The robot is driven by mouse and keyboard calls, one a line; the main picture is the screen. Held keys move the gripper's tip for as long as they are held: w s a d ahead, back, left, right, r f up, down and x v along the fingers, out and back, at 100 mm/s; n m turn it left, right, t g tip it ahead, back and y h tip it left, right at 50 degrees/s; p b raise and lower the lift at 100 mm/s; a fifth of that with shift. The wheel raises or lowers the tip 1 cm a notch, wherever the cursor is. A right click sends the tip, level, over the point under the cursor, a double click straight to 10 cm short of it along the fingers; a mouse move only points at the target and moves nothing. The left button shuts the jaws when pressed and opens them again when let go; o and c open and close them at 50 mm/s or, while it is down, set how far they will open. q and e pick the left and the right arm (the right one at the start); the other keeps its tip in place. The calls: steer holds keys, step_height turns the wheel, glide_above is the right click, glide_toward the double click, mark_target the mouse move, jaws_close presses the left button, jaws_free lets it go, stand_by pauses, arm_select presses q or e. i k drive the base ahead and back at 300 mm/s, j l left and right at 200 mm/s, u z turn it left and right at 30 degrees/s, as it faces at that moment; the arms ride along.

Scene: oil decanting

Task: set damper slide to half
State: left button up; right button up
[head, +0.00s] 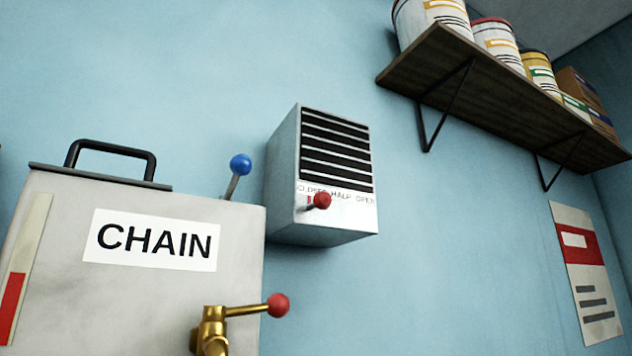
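The damper box (283,185) is a pale grey vent with dark louvres, fixed to the blue wall in the middle of the head view. Below its louvres is a strip marked CLOSED, HALF and OPEN. The damper slide's red knob (322,200) sits on this strip, left of centre, between the CLOSED and HALF words, and partly covers the lettering. A bit of red shows just left of the knob. Neither my left nor my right gripper is in view.
A grey tank labelled CHAIN (150,240) stands at left, with a blue-knobbed lever (240,165) and a brass tap (212,328) with a red-knobbed handle. A wooden shelf (480,85) with several cans hangs at upper right. A poster (586,270) is at right. The wall right of the box is clear.

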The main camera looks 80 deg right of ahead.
mark_target(322, 200)
steer(key=z, duration=2.65)
